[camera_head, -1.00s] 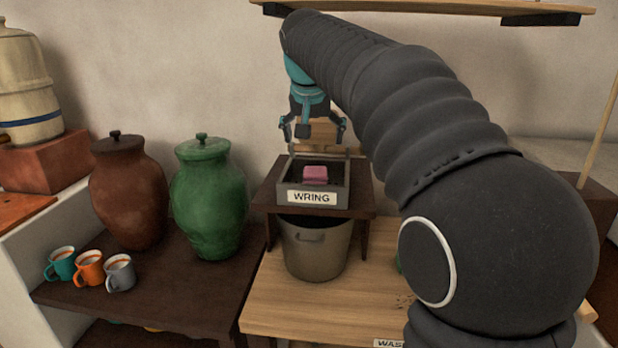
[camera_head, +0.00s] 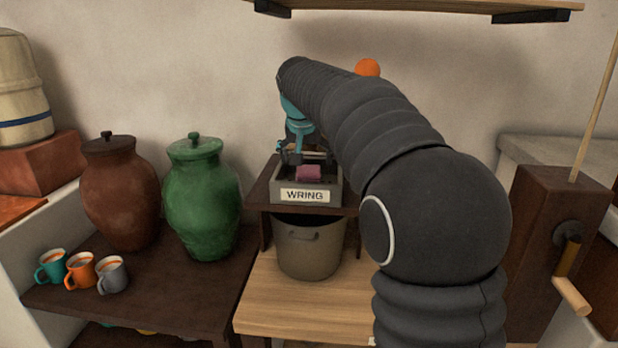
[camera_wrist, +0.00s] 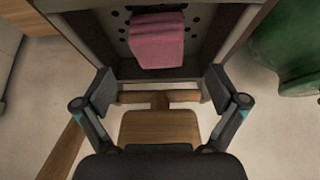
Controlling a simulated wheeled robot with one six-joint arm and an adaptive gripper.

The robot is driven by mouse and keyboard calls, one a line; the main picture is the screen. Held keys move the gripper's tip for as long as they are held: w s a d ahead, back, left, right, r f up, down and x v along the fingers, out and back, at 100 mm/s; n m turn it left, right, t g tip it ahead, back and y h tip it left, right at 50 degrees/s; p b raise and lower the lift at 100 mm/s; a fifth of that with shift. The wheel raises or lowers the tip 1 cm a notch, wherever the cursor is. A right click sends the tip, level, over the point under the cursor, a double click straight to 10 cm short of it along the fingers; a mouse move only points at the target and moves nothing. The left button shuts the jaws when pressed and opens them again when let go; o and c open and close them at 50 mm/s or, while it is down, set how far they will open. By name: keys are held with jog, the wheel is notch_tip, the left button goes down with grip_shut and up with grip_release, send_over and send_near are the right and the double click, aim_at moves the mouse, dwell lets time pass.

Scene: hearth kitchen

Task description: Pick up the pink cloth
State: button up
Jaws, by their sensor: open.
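The pink cloth (camera_head: 308,173) is a folded block lying in the grey box labelled WRING (camera_head: 306,196). In the wrist view the cloth (camera_wrist: 157,40) is at the top centre, on the box's dark floor with holes. My gripper (camera_head: 305,157) is over the back part of the box, behind the cloth in the head view. In the wrist view my gripper (camera_wrist: 160,90) is open, its two fingers spread wide and nothing between them gripped. The cloth lies ahead of the fingertips, apart from them. A wooden handle or press piece (camera_wrist: 160,125) shows between the fingers.
The box stands on a small dark stand (camera_head: 257,190) above a metal pot (camera_head: 308,248). A green lidded jar (camera_head: 202,205) and a brown jar (camera_head: 120,195) stand left, with three mugs (camera_head: 80,270) in front. A wooden post with a crank (camera_head: 555,240) is at right. A shelf (camera_head: 410,8) hangs above.

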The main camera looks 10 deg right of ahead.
aim_at(308, 169)
jog(key=x, duration=0.4)
jog(key=shift+w+d, duration=0.1)
jog(key=c, duration=1.3)
